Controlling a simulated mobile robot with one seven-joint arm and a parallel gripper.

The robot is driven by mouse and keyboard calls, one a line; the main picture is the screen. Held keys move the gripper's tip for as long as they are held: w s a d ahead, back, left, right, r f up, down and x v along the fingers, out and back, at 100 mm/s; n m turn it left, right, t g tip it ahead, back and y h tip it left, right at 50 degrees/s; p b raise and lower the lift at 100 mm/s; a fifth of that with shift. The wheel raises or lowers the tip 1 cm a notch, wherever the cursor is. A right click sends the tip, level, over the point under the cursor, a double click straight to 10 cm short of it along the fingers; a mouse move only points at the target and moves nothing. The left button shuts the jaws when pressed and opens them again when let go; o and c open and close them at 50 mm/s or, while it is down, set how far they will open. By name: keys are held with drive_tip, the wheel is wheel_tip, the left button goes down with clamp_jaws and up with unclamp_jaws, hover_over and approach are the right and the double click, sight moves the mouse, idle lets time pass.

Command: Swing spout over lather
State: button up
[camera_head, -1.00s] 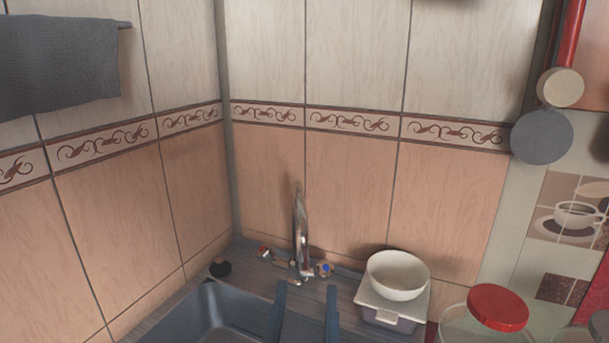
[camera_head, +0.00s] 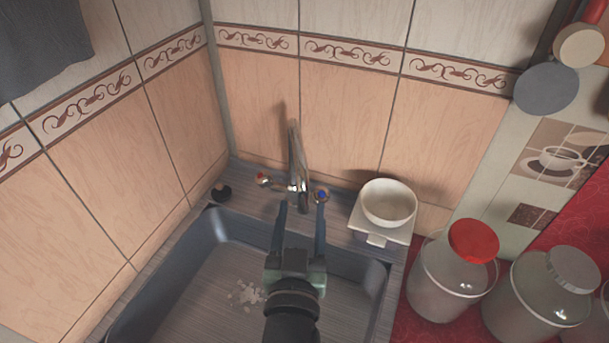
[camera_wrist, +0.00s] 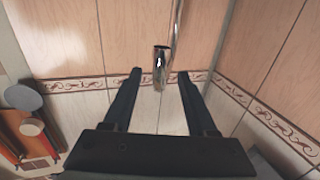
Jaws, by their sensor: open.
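The chrome spout (camera_head: 297,155) stands upright at the back of the grey sink (camera_head: 220,222), between a red-marked tap (camera_head: 262,179) and a blue-marked tap (camera_head: 320,194). White lather (camera_head: 246,293) lies on the sink floor, left of my arm. My gripper (camera_head: 299,205) is open and points at the faucet, with its fingertips near the spout's base in the head view. In the wrist view the spout's end (camera_wrist: 160,62) shows between my two open fingers (camera_wrist: 160,74), with nothing gripped. I cannot tell how far the fingers are from it in depth.
Glass jars (camera_head: 450,275) stand on the red oilcloth further right. A small black item (camera_head: 221,192) lies at the sink's back left corner. Tiled walls close in the corner.

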sight(305, 184)
drive_tip(key=w, duration=0.2)
drive_tip(key=w+p, duration=0.1)
drive_tip(key=w, duration=0.4)
drive_tip(key=shift+d, duration=0.3)
clamp_jaws()
idle(1.1)
